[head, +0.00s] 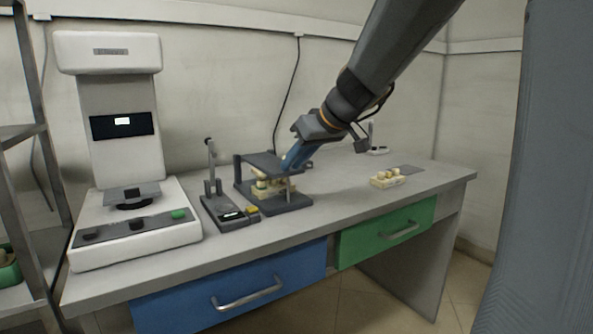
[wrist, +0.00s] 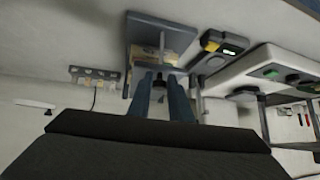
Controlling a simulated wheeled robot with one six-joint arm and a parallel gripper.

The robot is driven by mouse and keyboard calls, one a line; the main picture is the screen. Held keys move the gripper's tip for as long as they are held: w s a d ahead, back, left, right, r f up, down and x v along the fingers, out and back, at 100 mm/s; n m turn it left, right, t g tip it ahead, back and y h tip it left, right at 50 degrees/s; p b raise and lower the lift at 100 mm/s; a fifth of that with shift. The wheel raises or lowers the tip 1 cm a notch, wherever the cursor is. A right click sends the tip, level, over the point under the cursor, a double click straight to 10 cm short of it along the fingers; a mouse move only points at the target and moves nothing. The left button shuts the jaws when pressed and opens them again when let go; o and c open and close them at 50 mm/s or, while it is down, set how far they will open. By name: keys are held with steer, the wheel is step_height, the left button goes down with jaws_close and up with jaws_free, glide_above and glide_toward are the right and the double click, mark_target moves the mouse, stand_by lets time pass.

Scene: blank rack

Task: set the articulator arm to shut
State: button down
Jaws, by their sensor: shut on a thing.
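The articulator is a dark grey frame on the bench, with a base plate (head: 294,204) and an upper arm (head: 262,160). The upper arm lies about level over the cream dental casts (head: 262,188), with little gap visible. My gripper (head: 287,164) has blue fingers and reaches down from the right to the upper arm's right-hand edge. In the wrist view, my gripper (wrist: 160,78) has its fingers on either side of a small dark part at the articulator. The exact contact is partly hidden by the fingers. The articulator's base (wrist: 146,28) and cream casts (wrist: 143,54) also show there.
A small dark device with an upright post (head: 229,214) stands close left of the articulator. A large white machine (head: 135,240) stands farther left. Bench between is clear.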

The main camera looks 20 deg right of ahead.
steer(key=shift+s+a+f+b, duration=0.1)
steer(key=shift+s+f+b, duration=0.1)
steer(key=shift+f, duration=0.25)
steer(key=shift+s+a+f+b, duration=0.1)
steer(key=shift+f+b, duration=0.05)
steer(key=shift+f, duration=0.25)
steer(key=c, duration=1.6)
jaws_free()
steer(key=shift+c, duration=0.2)
steer(key=shift+d, duration=0.2)
steer(key=shift+s+d+r, duration=0.15)
steer(key=shift+d+r, duration=0.05)
steer(key=shift+r, duration=0.25)
steer(key=p+v, duration=0.1)
steer(key=v, duration=0.6)
steer(key=shift+a+r, duration=0.2)
steer(key=shift+r, duration=0.35)
